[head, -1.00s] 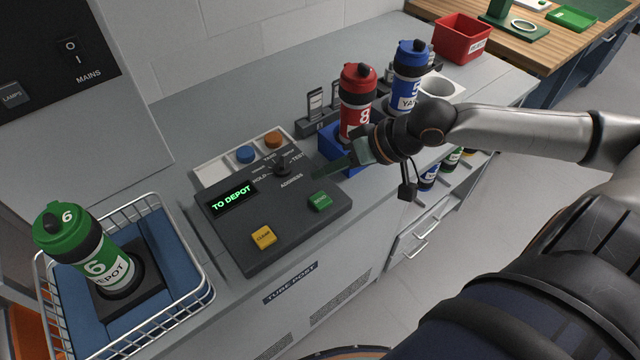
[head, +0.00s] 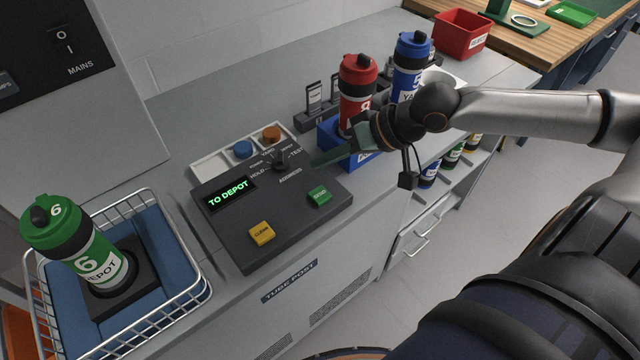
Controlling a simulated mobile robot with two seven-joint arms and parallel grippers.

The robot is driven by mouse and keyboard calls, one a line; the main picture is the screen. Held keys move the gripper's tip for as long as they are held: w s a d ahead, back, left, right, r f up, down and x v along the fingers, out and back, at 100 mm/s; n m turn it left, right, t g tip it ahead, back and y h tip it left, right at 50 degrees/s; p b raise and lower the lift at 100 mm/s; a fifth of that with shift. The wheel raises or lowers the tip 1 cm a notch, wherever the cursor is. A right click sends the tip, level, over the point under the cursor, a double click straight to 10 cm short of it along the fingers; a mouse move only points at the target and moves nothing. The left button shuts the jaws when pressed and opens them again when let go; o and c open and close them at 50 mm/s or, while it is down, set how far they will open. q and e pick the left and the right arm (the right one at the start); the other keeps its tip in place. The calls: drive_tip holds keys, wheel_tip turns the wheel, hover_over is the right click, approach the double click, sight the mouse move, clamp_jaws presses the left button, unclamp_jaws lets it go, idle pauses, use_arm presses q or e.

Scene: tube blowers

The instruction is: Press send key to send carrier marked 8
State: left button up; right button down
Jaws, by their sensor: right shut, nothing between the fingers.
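The red carrier marked 8 (head: 356,97) stands upright in a blue holder (head: 332,140) behind my right gripper. The dark control panel (head: 235,240) shows TO DEPOT on its green-lit display (head: 229,193). The panel has a green key (head: 319,195), its lettering too small to read surely, a yellow CLEAR key (head: 261,233) and a black selector dial (head: 279,163). My right gripper (head: 318,160) is shut and empty, with its tips above the panel's far right corner, between dial and holder, apart from the green key. My left gripper is out of view.
A green carrier marked 6 (head: 95,255) leans in a wire basket (head: 205,291) at left. A blue carrier (head: 408,70) stands behind the red one. Blue and orange discs (head: 243,149) sit in a white tray (head: 208,168) behind the panel. A red bin (head: 460,36) is at back right.

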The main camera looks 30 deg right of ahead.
drive_tip(key=b, duration=0.5)
hover_over(309, 193)
drive_tip(key=s+d, duration=0.2)
drive_tip(key=s, duration=0.1)
wheel_tip(309, 193, down, 5)
drive_tip(key=shift+w+d+f, duration=0.1)
drive_tip(key=shift+w, duration=0.05)
drive_tip(key=shift+f, duration=0.4)
drive_tip(key=shift+f+b, duration=0.3)
drive_tip(key=shift+f, duration=0.15)
drive_tip(key=shift+f, duration=0.1)
idle(0.3)
drive_tip(key=shift+f, duration=0.3)
